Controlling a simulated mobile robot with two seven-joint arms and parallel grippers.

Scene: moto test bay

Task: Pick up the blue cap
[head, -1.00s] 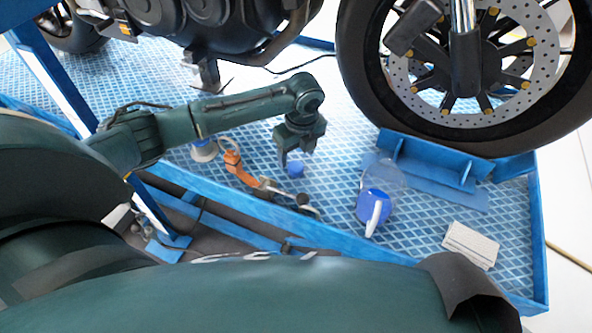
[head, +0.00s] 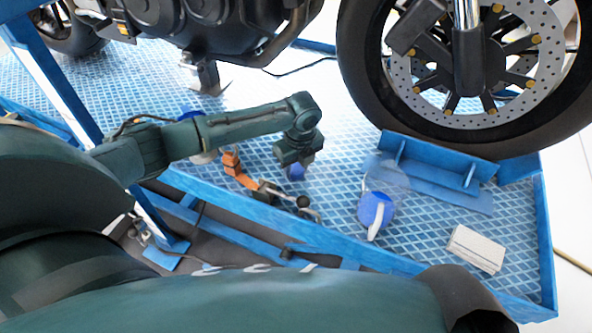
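The small blue cap (head: 296,173) is on the blue patterned platform (head: 335,175), near its front edge, in the head view. My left gripper (head: 298,165) is directly over the cap, pointing down, and hides its upper part. Its fingertips are at the cap, but I cannot tell whether they touch it or how far apart they are. My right gripper is not in view.
An orange-and-black tool (head: 240,172) lies left of the cap, its dark end close by. A white block (head: 475,248) lies further right. The motorcycle wheel (head: 450,130) and its blue chock (head: 437,163) are behind.

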